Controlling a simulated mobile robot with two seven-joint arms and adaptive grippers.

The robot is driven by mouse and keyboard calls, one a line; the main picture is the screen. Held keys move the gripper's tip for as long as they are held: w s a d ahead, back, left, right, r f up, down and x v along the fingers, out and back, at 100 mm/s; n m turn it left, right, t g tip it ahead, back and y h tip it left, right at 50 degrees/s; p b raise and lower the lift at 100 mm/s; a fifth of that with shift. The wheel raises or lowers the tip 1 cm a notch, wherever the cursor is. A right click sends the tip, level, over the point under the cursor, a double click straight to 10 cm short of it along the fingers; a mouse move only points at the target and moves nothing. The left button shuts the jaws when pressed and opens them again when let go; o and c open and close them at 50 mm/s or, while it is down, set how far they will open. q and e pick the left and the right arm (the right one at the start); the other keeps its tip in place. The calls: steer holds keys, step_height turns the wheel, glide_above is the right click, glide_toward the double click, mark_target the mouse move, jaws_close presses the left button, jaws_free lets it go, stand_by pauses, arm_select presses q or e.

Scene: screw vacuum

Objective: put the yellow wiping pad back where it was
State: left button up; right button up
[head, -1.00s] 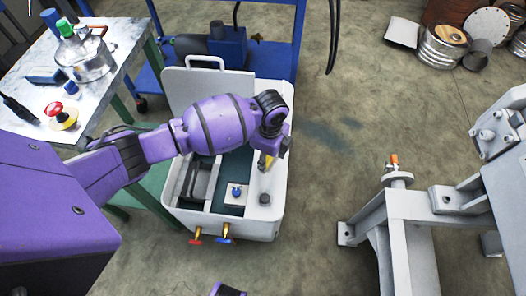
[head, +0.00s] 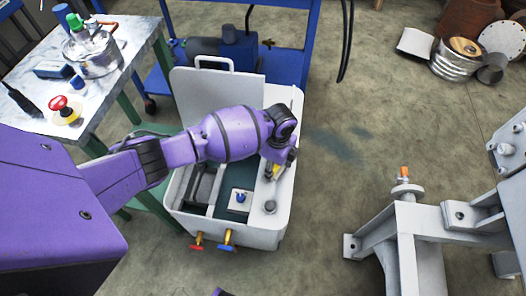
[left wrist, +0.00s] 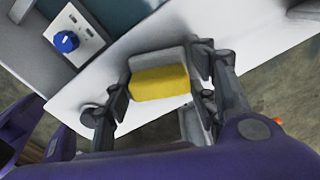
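The yellow wiping pad (left wrist: 160,84) has a grey back and sits between the two fingers of my left gripper (left wrist: 160,75). The fingers appear closed on its two ends. I cannot tell whether the pad touches the rim. My right gripper is not in view.
The tank's raised lid (head: 215,92) stands at the back. A control box with a blue knob (head: 240,198) sits inside. A round grey cap (head: 270,207) is on the rim. A steel table (head: 105,95) stands left, and a grey machine frame (head: 405,235) right.

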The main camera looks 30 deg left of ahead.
arm_select(q)
steer(key=shift+o, duration=1.3)
steer(key=shift+w+r, duration=0.1)
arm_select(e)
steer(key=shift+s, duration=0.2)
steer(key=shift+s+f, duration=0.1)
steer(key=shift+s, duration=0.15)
arm_select(q)
steer(key=shift+r, duration=0.4)
step_height(320, 180, up, 12)
steer(key=p, duration=0.3)
steer(key=shift+f, duration=0.2)
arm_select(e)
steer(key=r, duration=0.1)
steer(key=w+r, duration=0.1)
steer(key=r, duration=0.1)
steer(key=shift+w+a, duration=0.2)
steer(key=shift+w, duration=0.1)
arm_select(q)
steer(key=shift+f, duration=0.1)
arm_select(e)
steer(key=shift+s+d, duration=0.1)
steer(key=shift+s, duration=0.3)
